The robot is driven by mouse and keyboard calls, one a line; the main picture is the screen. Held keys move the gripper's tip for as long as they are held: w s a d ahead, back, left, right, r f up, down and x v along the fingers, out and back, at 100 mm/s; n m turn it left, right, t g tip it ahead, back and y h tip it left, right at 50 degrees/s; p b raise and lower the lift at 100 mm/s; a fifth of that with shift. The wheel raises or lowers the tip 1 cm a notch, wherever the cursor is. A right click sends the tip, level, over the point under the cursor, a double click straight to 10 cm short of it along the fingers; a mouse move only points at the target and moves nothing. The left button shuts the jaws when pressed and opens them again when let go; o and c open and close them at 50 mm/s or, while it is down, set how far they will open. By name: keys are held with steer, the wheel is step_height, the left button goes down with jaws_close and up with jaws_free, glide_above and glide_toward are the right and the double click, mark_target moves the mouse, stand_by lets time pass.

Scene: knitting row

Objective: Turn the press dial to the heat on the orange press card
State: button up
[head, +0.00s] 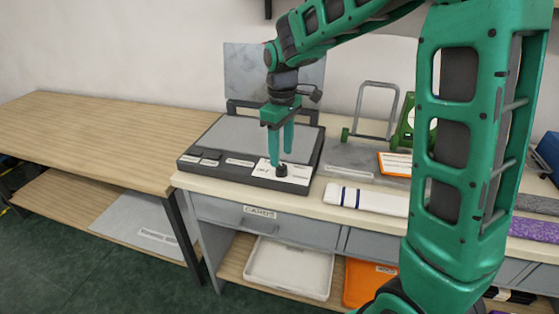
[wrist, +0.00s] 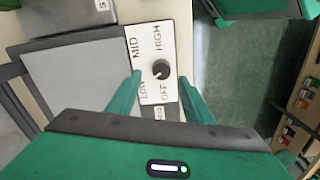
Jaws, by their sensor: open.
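The press dial is a round black knob (wrist: 161,69) on a white plate marked OFF, LOW, MID and HIGH (wrist: 150,45). A small pale mark on the knob seems to point to the side of OFF and LOW; I cannot tell exactly which. My gripper (wrist: 160,77) is open, its fingers apart on either side of the knob. In the head view my gripper (head: 281,159) points down, just above the knob (head: 281,171) at the press's front right corner. An orange-edged card (head: 395,164) stands right of the press; its print is too small to read.
The press (head: 228,133) has a grey bed and a raised plate behind it. White folded cloth with blue stripes (head: 365,199) lies to the right, near a green stand (head: 405,130). A bare wooden table (head: 90,135) stands left. Below are a CARDS drawer (head: 265,222) and trays.

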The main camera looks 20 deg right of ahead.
mark_target(281, 165)
step_height(281, 165, up, 6)
steer(key=shift+r, duration=0.25)
steer(key=shift+w, duration=0.1)
steer(key=s+d+f+m, duration=0.2)
steer(key=s+d+m, duration=0.2)
steer(key=s, duration=0.6)
steer(key=s+d+f+m, duration=0.2)
steer(key=s+d+m, duration=0.3)
steer(key=s, duration=0.6)
steer(key=s+d+f+m, duration=0.1)
steer(key=s+d+m, duration=0.4)
steer(key=s+d, duration=0.3)
steer(key=s, duration=0.2)
steer(key=shift+s+d+f, duration=0.15)
steer(key=shift+s+f, duration=0.15)
steer(key=shift+f, duration=0.1)
